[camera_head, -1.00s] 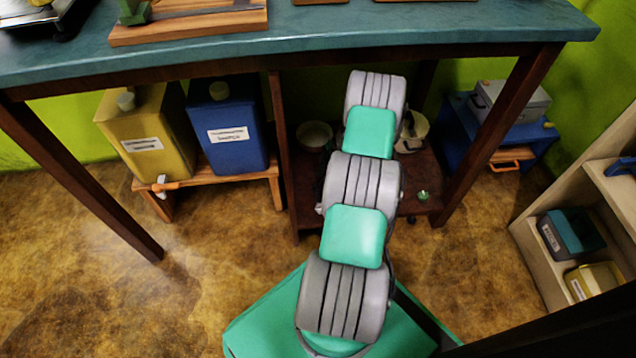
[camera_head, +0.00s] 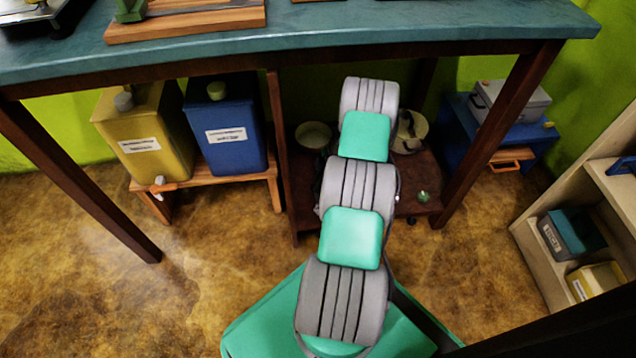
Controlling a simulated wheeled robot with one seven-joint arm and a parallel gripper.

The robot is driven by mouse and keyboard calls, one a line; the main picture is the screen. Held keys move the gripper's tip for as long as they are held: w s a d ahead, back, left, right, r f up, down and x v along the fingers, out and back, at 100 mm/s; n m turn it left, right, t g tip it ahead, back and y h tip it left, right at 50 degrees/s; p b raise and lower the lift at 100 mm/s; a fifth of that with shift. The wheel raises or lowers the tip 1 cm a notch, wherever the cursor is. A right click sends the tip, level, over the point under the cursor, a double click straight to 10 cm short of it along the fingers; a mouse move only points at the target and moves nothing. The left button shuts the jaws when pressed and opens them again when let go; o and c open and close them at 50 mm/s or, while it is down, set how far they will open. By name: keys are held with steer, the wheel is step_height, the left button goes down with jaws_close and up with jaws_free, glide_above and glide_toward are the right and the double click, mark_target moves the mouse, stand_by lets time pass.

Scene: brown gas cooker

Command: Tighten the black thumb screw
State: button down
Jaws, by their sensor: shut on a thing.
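I cannot make out the black thumb screw in this view. My arm, grey ribbed joints with green links, reaches from my green base toward the space under the workbench (camera_head: 330,42). Its far end is hidden behind its own upper joints, so my gripper and whatever it holds do not show.
A yellow canister (camera_head: 150,140) and a blue canister (camera_head: 228,133) stand on a low wooden stand at left. A dark shelf (camera_head: 415,175) with bowls lies behind my arm. A blue box (camera_head: 462,130) is at back right. A pale shelf unit (camera_head: 527,243) borders the right.

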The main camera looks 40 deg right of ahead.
steer(key=shift+f+b, duration=0.25)
steer(key=shift+b, duration=0.2)
steer(key=shift+f+n+b, duration=0.1)
steer(key=shift+n+b, duration=0.5)
steer(key=shift+n, duration=0.1)
steer(key=shift+r+n+g+y, duration=0.3)
steer(key=shift+n, duration=0.2)
steer(key=c, duration=1.4)
jaws_free()
steer(key=p+v, duration=0.3)
steer(key=v, duration=0.5)
